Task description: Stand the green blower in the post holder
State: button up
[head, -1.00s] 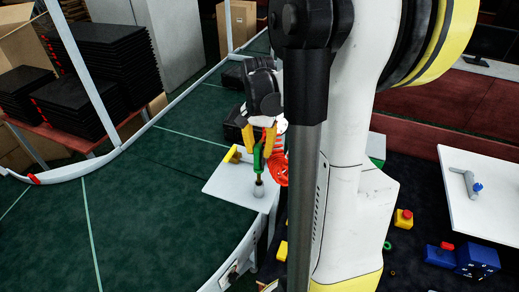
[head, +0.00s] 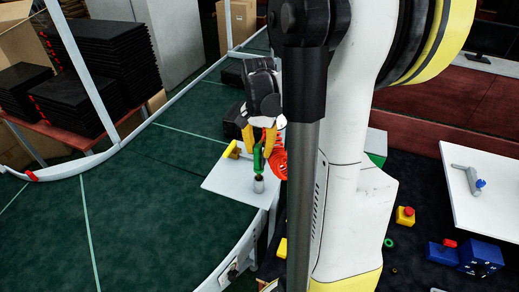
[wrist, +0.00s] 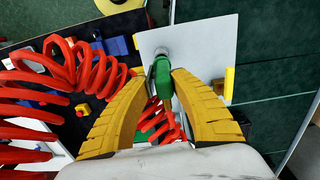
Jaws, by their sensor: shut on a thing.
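My gripper (head: 262,150), with yellow fingers, is shut on the green blower (head: 258,158). The blower also shows between the fingertips in the wrist view (wrist: 162,80). A red coiled hose (wrist: 75,65) shows beside it. The post holder (head: 259,186) is a small grey upright cylinder on a pale plate (head: 226,186). It shows at the blower's far end in the wrist view (wrist: 161,51). The blower hangs roughly upright, its lower end at the holder's dark mouth. I cannot tell how far it is inside.
A yellow piece (head: 231,149) stands at the plate's left edge. Green conveyor belt (head: 130,215) curves around to the left. On the right are a white table (head: 490,205), a yellow box with a red button (head: 405,217) and blue blocks (head: 478,258).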

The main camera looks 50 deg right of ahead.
aim_at(259, 159)
jog(key=shift+f+b, duration=1.75)
jog(key=shift+f, duration=0.3)
jog(key=o, duration=0.9)
notch_tip(259, 159, up, 12)
jog(key=shift+r, duration=0.1)
jog(key=s+a+f+n+t+b, duration=0.1)
jog(key=a+f+n+b, duration=0.3)
jog(key=a+f+b, duration=0.4)
jog(key=s+a+f+n+t+b, duration=0.2)
jog(key=a+f+n+t+b, duration=0.2)
jog(key=a+f+b, duration=0.5)
jog(key=s+a+f+n+t+b, duration=0.2)
jog(key=a+f+n+b, duration=0.3)
jog(key=f, duration=0.8)
jog(key=shift+s+a+n+b, duration=0.15)
jog(key=shift+a+n+b, duration=0.15)
jog(key=shift+a+b, duration=2)
